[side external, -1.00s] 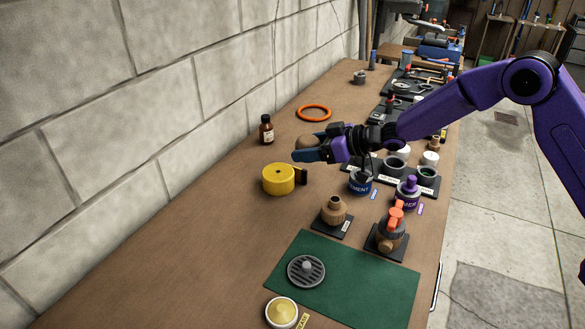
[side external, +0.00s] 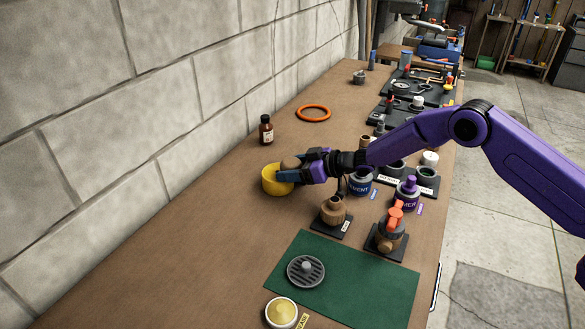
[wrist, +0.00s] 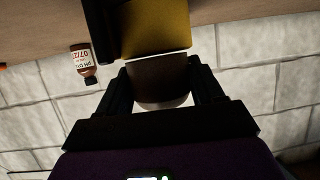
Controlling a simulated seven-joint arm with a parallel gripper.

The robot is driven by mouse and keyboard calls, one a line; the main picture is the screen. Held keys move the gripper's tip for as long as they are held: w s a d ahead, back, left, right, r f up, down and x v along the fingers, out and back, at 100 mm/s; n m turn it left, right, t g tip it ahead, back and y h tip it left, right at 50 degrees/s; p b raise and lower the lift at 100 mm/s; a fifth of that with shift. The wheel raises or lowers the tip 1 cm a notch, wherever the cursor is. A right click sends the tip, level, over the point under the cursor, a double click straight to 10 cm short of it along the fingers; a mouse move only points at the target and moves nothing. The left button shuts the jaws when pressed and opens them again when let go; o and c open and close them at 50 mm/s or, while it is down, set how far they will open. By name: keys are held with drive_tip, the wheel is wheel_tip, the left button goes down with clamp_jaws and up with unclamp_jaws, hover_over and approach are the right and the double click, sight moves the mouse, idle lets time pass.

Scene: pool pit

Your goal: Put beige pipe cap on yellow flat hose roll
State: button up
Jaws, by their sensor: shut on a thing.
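The yellow flat hose roll (side external: 271,183) lies on the wooden bench near the wall side. My gripper (side external: 290,167) is shut on the beige pipe cap (side external: 291,162), which shows brown here, and holds it at the roll's top right. In the wrist view the cap (wrist: 158,78) sits between the two fingers, with the yellow roll (wrist: 155,25) right beside it. My gripper hides the right part of the roll in the side view. I cannot tell whether the cap touches the roll.
A brown bottle (side external: 266,130) stands behind the roll, with an orange ring (side external: 314,113) farther back. The cement can (side external: 360,182), a brown fitting (side external: 333,210) and a valve (side external: 391,232) stand to the right. The bench in front of the roll is clear.

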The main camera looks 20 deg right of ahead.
drive_tip(key=o, duration=1)
drive_tip(key=shift+f, duration=0.1)
drive_tip(key=shift+s+d+r, duration=0.25)
drive_tip(key=shift+d+r, duration=0.05)
drive_tip(key=shift+d, duration=0.1)
drive_tip(key=v, duration=1.1)
drive_tip(key=shift+r, duration=0.15)
